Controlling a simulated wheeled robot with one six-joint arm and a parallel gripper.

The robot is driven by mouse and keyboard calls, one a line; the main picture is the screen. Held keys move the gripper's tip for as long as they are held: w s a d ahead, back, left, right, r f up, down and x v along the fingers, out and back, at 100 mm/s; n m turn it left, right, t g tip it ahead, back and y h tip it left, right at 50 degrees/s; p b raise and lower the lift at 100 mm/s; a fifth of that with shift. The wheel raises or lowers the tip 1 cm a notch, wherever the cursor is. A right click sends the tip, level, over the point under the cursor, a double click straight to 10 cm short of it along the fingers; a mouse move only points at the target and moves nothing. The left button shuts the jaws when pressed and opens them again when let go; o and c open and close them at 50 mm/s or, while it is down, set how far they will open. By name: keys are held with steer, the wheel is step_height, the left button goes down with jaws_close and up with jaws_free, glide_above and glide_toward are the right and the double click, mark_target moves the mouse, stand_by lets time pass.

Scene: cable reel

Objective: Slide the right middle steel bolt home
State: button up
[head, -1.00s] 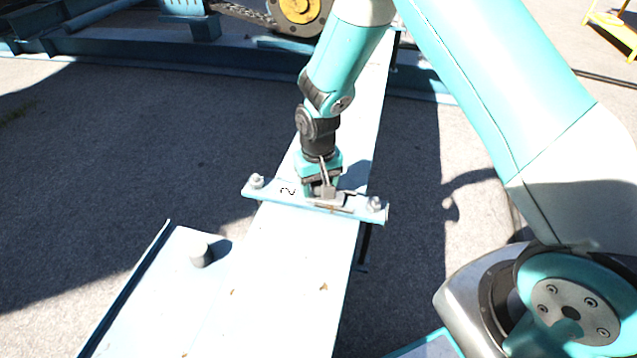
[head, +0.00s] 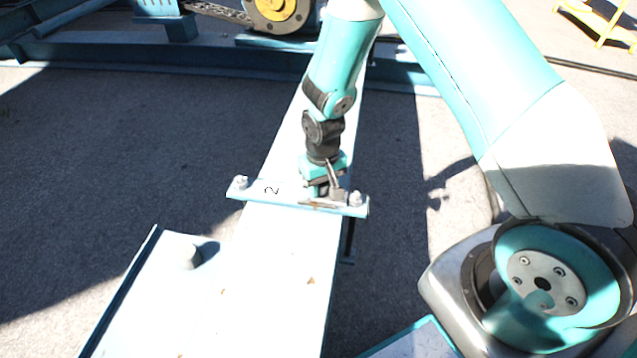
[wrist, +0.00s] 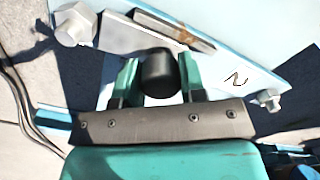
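The blue cross plate marked "2" (head: 287,193) lies across a long pale beam, with a bolt head at each end; it also shows in the wrist view (wrist: 255,77). A grey steel bar (wrist: 120,35), apparently the bolt, runs along the plate near its right end as the head view sees it. A dark round knob (wrist: 158,72) stands at this bar. My gripper (head: 325,188) is down at the plate. In the wrist view its teal fingers (wrist: 160,84) flank the knob closely on both sides and appear shut on it. The bar's far end is partly hidden.
The hex head (head: 355,198) at the plate's right end is close to my gripper. A pale panel with a short post (head: 190,257) lies at lower left. Blue frames and a yellow-hubed wheel (head: 277,8) are at the back. Yellow steps (head: 600,22) stand far right.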

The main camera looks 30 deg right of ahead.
steer(key=o, duration=0.4)
steer(key=shift+s+d, duration=0.15)
steer(key=shift+d, duration=0.05)
steer(key=shift+r, duration=0.1)
step_height(320, 180, up, 17)
steer(key=p, duration=0.4)
steer(key=shift+r, duration=0.1)
steer(key=s+a+r+n+y, duration=0.25)
steer(key=s+a+r, duration=0.25)
steer(key=s+r, duration=0.45)
steer(key=s+a+r+n+y, duration=0.2)
steer(key=s+a+r+n, duration=0.2)
steer(key=s+r, duration=0.55)
steer(key=shift+n, duration=0.25)
steer(key=s+r+p, duration=0.1)
steer(key=r+p, duration=0.5)
steer(key=p, duration=0.1)
steer(key=s+r+p, duration=0.1)
steer(key=r+p, duration=0.5)
steer(key=p, duration=0.1)
steer(key=s+r+p, duration=0.1)
steer(key=r+p, duration=0.6)
steer(key=shift+r, duration=0.1)
